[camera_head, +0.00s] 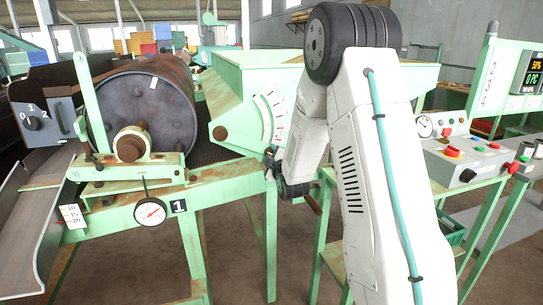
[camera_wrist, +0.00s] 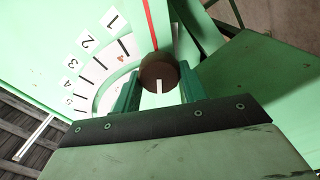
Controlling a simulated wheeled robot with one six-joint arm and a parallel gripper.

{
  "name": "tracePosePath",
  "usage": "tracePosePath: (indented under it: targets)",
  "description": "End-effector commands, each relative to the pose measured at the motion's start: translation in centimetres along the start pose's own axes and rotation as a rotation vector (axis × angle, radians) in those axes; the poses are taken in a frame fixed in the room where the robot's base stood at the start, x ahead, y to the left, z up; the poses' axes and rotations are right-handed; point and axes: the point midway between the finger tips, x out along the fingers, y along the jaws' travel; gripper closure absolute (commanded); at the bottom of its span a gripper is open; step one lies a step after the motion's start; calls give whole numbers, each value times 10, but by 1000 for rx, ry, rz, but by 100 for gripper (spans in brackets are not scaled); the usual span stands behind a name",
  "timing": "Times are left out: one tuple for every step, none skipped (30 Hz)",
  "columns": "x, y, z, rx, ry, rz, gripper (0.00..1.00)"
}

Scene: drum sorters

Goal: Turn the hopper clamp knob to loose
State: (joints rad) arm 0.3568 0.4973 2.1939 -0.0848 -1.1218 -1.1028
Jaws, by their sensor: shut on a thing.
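In the wrist view a round brown knob (camera_wrist: 158,72) with a white mark sits between the two green fingers of my gripper (camera_wrist: 158,88). The mark points down in that picture, toward my gripper's body. My gripper is shut on the knob, one finger on each side. In the head view my gripper (camera_head: 273,163) is at the lower edge of the green hopper (camera_head: 235,95), below its white scale (camera_head: 268,115). The held knob cannot be made out there. The wrist view shows the scale (camera_wrist: 92,62) with numbers 1 to 5 and a red line (camera_wrist: 151,25) above the knob.
A large dark drum (camera_head: 145,105) stands left of the hopper, with a dial gauge (camera_head: 150,211) below it. Another brown knob (camera_head: 220,132) sits on the hopper, apart from my gripper. A control box (camera_head: 465,158) with buttons stands at the right.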

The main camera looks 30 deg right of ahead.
Motion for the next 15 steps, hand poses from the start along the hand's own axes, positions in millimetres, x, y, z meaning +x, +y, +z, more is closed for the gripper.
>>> tracePosePath:
  targets:
    - [0, 0, 0, -42, 1, 0, 81]
    - [0, 0, 0, -70, 1, 0, 81]
    - [0, -1, 0, -109, 1, 0, 81]
    - [0, -1, 0, -137, 1, 0, 81]
    - [0, -1, 0, -165, 1, 0, 81]
    - [0, -1, 0, -204, 1, 0, 81]
    - [0, -1, 0, -232, 1, 0, 81]
    - [0, -1, 0, -260, 1, 0, 81]
    - [0, -2, 0, -299, 1, 0, 81]
    - [0, -2, 0, -327, 1, 0, 81]
    - [0, -2, 0, -355, 1, 0, 81]
    - [0, -2, 0, -393, 1, 0, 81]
    - [0, -2, 0, -420, 1, 0, 81]
    - [0, -2, 0, -447, 1, 0, 81]
    - [0, -2, 0, -483, 1, 0, 81]
